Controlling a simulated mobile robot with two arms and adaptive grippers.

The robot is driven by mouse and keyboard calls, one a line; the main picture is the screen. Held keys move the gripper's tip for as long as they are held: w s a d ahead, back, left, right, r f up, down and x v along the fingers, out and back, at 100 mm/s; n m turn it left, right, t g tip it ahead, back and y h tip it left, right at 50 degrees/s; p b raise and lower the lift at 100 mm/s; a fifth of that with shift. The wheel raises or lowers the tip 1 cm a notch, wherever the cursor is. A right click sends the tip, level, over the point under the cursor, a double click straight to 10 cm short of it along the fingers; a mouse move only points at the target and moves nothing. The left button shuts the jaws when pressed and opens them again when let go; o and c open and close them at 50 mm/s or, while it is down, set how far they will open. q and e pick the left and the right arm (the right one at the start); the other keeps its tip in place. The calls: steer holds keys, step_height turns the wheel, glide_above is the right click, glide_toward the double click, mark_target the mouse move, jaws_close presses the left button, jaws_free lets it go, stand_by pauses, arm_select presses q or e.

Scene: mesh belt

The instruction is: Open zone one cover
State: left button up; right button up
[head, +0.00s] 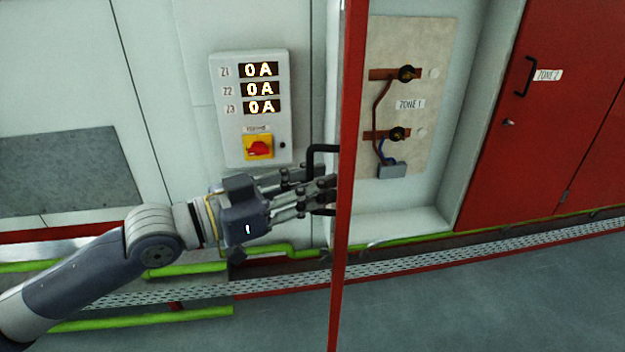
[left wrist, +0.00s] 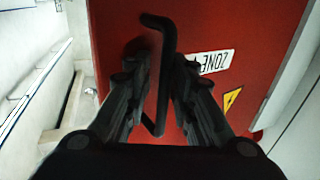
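The red zone one cover (head: 348,120) stands swung open and shows almost edge-on in the head view. Its red face (left wrist: 245,25) with the zone label fills the left wrist view. The cover's black handle (head: 322,149) is on the face turned towards my left arm. My left gripper (head: 318,189) is at this handle. In the left wrist view the handle bar (left wrist: 167,55) runs between the two fingers, which are apart, with a gap showing beside the bar. My right gripper is not in view.
Behind the cover, an open recess holds a zone 1 panel (head: 420,60) with terminals and cables. A closed red zone 2 cover (head: 560,110) is to the right. A grey box with 0 A displays and a red-yellow switch (head: 258,147) is left. Green pipes and mesh run low along the wall.

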arm_select(q)
steer(key=shift+a+r, duration=0.1)
steer(key=shift+r, duration=0.15)
steer(key=v, duration=1.2)
stand_by(0.6)
steer(key=shift+s+f, duration=0.1)
steer(key=shift+s, duration=0.05)
stand_by(0.3)
